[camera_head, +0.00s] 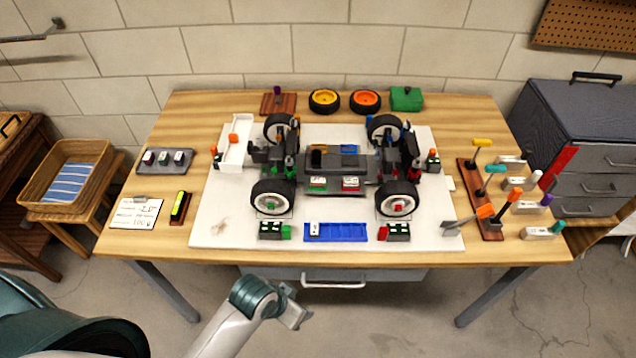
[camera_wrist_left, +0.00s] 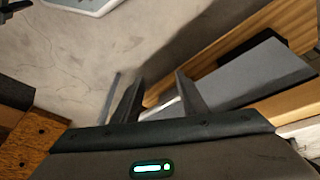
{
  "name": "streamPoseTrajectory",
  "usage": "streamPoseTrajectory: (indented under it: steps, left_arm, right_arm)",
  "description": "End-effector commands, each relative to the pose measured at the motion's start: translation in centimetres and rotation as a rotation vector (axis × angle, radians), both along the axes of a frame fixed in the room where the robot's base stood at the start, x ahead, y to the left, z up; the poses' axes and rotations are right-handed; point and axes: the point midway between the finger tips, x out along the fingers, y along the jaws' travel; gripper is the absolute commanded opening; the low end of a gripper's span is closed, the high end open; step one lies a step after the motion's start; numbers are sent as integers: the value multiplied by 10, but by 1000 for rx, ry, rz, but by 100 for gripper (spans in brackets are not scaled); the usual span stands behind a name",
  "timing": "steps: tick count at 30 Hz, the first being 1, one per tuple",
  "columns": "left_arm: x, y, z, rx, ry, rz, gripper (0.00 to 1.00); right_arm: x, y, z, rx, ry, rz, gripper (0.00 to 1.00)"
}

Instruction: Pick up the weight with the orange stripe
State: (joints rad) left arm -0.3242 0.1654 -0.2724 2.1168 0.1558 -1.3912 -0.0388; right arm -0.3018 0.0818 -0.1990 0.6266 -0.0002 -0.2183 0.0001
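A grey tray (camera_head: 187,166) at the left of the table holds a row of small dark blocks (camera_head: 163,158) with pale tops, which look like weights. Their stripe colours are too small to tell, so I cannot pick out an orange stripe. My left gripper (camera_head: 300,316) is in front of the table's front edge, low and well away from the tray. In the left wrist view its two fingers (camera_wrist_left: 160,98) stand apart with nothing between them. My right gripper is in neither view.
A car chassis with black wheels (camera_head: 273,197) stands on a white board (camera_head: 225,230) mid-table. A white card (camera_head: 135,213) and a yellow-green level (camera_head: 180,207) lie in front of the tray. Tools on a wooden rack (camera_head: 472,185) stand at the right. A drawer handle (camera_head: 334,284) juts below the front edge.

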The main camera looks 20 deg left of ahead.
Motion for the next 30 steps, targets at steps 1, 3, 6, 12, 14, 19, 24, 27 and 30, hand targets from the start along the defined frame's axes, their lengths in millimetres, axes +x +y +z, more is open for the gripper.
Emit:
streamPoseTrajectory:
  steps: [1,3,6,12,14,19,24,27,30]
  left_arm:
    - [5,-5,15,-8,-15,-21,39]
    - [12,-16,35,-22,-28,-64,39]
    - [22,-29,50,-38,-40,-119,39]
    - [42,-53,69,-62,-58,-227,39]
    - [48,-60,74,-66,-63,-261,39]
    - [70,-81,87,-74,-75,-372,39]
    - [96,-101,102,-68,-82,-508,39]
    - [111,-110,111,-54,-79,-591,39]
    - [128,-114,120,-29,-70,-673,39]
  right_arm:
    - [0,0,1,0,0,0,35]
    - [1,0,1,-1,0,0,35]
    - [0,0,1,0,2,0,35]
    - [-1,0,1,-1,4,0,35]
    - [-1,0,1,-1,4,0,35]
    - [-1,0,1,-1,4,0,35]
    - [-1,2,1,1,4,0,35]
    - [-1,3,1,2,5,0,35]
    - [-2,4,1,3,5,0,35]
